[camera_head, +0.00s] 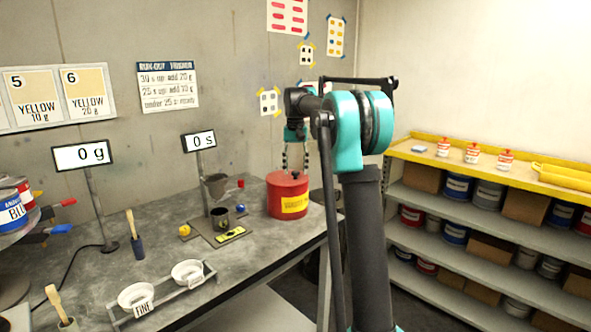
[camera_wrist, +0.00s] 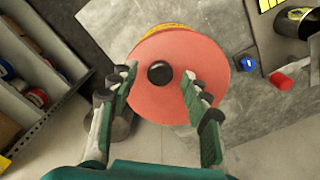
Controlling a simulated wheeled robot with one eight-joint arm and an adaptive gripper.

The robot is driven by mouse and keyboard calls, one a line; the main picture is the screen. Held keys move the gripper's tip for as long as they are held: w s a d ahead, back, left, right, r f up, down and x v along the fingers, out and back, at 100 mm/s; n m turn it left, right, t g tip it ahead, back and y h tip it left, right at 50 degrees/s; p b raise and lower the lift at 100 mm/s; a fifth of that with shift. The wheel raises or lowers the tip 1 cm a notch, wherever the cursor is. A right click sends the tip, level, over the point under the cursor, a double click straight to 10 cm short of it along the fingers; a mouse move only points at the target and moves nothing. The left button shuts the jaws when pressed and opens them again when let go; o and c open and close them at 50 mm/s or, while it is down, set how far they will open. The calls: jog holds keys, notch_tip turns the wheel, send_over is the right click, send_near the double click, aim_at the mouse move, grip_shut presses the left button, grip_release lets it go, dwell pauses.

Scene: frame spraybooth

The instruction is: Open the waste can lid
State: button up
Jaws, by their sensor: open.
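The waste can (camera_head: 287,203) is a red round can with a yellow label, standing on the grey bench near its right end. Its lid (camera_wrist: 178,52) is a flat red disc with a black knob (camera_wrist: 159,73) at its middle, and it lies on the can. My gripper (camera_wrist: 158,84) is open above the lid, with one finger on each side of the knob in the wrist view. In the head view my gripper (camera_head: 296,161) points down over the can. I cannot tell the exact height of the fingertips above the lid.
Shelves (camera_head: 480,222) stand at right.

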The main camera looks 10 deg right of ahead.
jog(key=shift+f, duration=0.3)
jog(key=shift+c, duration=0.6)
grip_shut()
